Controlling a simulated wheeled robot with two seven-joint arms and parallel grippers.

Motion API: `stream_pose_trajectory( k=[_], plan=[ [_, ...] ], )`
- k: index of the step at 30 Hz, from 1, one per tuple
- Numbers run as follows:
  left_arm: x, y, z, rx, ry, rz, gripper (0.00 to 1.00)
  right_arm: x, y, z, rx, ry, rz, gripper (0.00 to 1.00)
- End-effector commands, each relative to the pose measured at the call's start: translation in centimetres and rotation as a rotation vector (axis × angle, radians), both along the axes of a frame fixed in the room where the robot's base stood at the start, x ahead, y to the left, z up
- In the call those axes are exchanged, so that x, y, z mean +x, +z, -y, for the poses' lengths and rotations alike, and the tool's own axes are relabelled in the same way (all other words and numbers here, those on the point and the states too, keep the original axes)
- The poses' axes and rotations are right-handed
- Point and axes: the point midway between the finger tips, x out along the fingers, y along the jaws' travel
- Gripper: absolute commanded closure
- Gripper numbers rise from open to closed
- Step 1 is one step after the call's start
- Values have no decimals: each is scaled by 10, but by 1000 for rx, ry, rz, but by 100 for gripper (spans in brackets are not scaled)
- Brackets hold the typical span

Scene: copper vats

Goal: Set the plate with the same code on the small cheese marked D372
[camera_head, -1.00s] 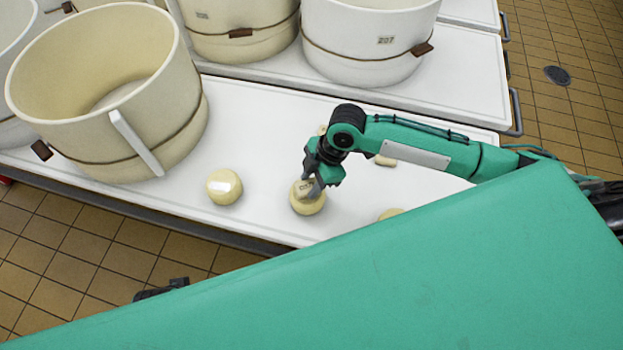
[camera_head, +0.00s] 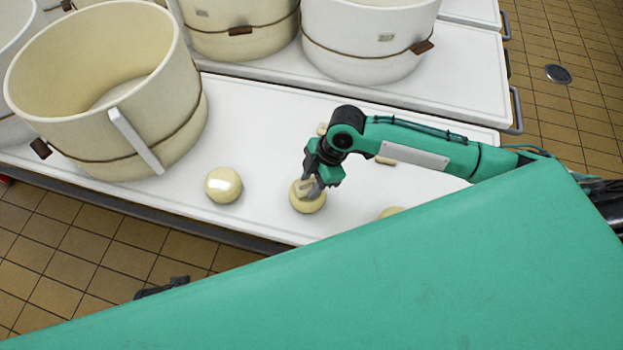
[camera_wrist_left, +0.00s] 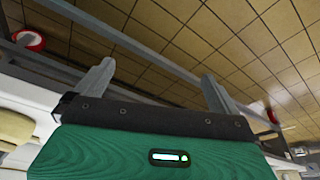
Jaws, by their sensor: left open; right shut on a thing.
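My right gripper (camera_head: 313,187) points down over a small round cheese (camera_head: 308,205) on the white table. It is shut on a small pale plate (camera_head: 305,188), which is at the top of that cheese. I cannot tell whether the plate rests on it, and its code is not readable now. Another small cheese (camera_head: 223,185) with a bright patch on top stands to the left. A third cheese (camera_head: 391,212) is mostly hidden behind my green body. My left gripper (camera_wrist_left: 160,85) is open and empty in the left wrist view, above the tiled floor.
A large cream vat (camera_head: 100,90) stands on the left of the white table (camera_head: 260,115). More vats, one white (camera_head: 365,40), stand on the table behind. Pale pieces (camera_head: 385,160) lie behind my right arm. The table is clear between the two left cheeses.

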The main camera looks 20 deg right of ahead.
Motion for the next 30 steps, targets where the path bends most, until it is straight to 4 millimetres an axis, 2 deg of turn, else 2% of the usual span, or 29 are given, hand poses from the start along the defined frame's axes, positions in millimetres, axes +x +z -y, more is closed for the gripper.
stream_pose_trajectory(
  k=[1, 2, 5, 6, 17, 19, 23, 27, 30],
  plan=[
    [0, 0, 0, 0, 0, 0, 0, 0, 0, 0, 0, 0, 0, 85],
    [0, 0, 0, 0, 0, 0, 0, 0, 0, 0, 0, 0, 0, 59],
    [0, 0, 0, 0, 0, 0, 0, 0, 0, 0, 0, 0, 0, 39],
    [0, 0, 0, 0, 0, 0, 0, 0, 0, 0, 0, 0, 0, 37],
    [-1, 0, 0, 1, 0, -3, 0, 0, 0, 0, 0, 0, 0, 37],
    [-1, 9, 0, -2, 0, 4, 0, 0, 3, 1, -1, 0, 1, 37],
    [1, 15, 1, -4, 0, 16, 0, 1, 30, 12, -1, 1, 4, 37],
    [-1, -9, 1, 0, 0, -20, 0, 1, 62, 25, -2, 1, 4, 37],
    [-1, -15, 1, 2, 0, -25, 0, 1, 83, 34, -2, 1, 4, 37]
  ],
)
